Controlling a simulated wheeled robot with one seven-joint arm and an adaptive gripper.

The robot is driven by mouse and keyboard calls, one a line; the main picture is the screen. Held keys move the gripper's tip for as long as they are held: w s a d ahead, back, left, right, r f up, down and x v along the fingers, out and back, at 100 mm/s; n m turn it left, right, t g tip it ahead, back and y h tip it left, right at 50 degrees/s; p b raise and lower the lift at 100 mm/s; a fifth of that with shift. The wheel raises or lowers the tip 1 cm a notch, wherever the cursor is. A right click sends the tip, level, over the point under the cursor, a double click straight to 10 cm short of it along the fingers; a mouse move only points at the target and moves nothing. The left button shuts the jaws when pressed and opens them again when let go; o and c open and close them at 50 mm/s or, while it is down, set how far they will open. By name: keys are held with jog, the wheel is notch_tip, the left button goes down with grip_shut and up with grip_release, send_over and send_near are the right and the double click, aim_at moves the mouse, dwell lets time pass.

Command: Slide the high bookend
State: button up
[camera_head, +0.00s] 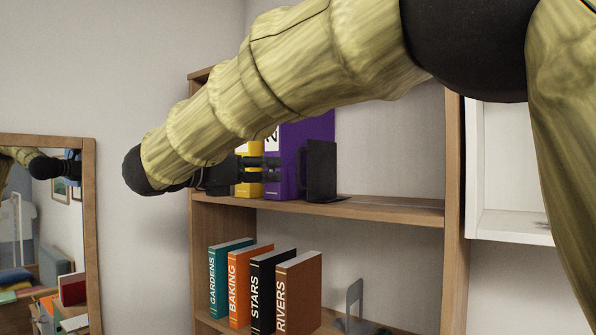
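The high bookend (322,171) is black and stands upright on the upper shelf (385,211), at the right side of a purple binder (288,188). Its flat foot lies on the shelf board. My gripper (272,168) is dark and shows in front of the yellow binder (249,189) and the purple binder, with its fingers pointing right towards the bookend. My arm hides the tops of the binders and part of the gripper. I cannot tell whether the fingertips touch the bookend, or how far apart they are.
The upper shelf is bare right of the bookend up to the wooden side panel (455,215). Below stand several books, with RIVERS (298,292) rightmost, and a grey lower bookend (354,305). A white cabinet (510,225) is at right, a mirror (91,235) at left.

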aim_at(298, 165)
jog(key=p+x, duration=0.4)
jog(key=x, duration=0.3)
jog(key=shift+r+p, duration=0.2)
jog(key=shift+p, duration=0.2)
jog(key=shift+w+d+r+p, duration=0.1)
jog(key=shift+d+r+p, duration=0.15)
jog(key=shift+d+p, duration=0.4)
jog(key=shift+s+d+r, duration=0.15)
jog(key=shift+s+d, duration=0.15)
jog(key=shift+d, duration=0.05)
jog(key=shift+w+f, duration=0.4)
jog(key=shift+w, duration=0.35)
jog(key=shift+s+r, duration=0.2)
jog(key=shift+s, duration=0.2)
jog(key=c, duration=0.4)
jog(key=shift+s, duration=0.1)
grip_shut()
